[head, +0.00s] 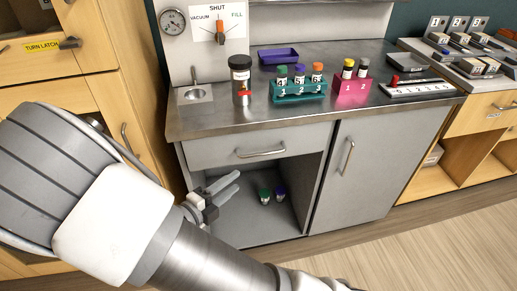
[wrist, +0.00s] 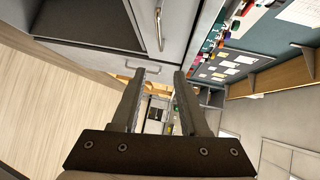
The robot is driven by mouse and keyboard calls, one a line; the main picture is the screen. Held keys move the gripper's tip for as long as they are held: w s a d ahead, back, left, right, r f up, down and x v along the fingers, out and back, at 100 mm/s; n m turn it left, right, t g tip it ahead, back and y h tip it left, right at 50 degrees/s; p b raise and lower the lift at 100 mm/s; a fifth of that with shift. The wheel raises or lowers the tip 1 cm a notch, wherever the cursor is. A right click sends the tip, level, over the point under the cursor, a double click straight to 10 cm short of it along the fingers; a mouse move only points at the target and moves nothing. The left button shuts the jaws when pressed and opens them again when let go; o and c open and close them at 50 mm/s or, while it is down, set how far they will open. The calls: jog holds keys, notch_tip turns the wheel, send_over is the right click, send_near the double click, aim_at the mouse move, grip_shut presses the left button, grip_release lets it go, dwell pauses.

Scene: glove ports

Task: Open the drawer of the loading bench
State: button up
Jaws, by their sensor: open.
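The loading bench (head: 190,122) has a grey metal top. Its drawer (head: 215,151) is shut, flush under the left part of the top, with a horizontal bar handle (head: 262,153). In the wrist view the picture is turned, and what looks like the drawer handle (wrist: 159,28) stands beyond the fingers at the top. My gripper (head: 237,181) is open and empty, below and a little left of the drawer handle, in front of the open compartment. Its two fingers also show in the wrist view (wrist: 158,74), apart from the handle with nothing between them.
Right of the drawer is a closed grey door (head: 365,185) with a vertical handle. The open compartment (head: 240,228) holds two small vials. Wooden cabinets flank the bench.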

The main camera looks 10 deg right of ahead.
aim_at(263, 154)
jog(key=w+d+f+b, duration=0.1)
jog(key=w+d, duration=0.2)
jog(key=w, duration=0.1)
jog(key=w+d+f+n+b, duration=0.1)
jog(key=w+d+b, duration=0.1)
jog(key=w+d, duration=0.2)
jog(key=w+d+f+n+t+b, duration=0.1)
jog(key=w+d+b, duration=0.1)
jog(key=w+d, duration=0.2)
jog(key=shift+w+f, duration=0.25)
grip_shut()
dwell(1.3)
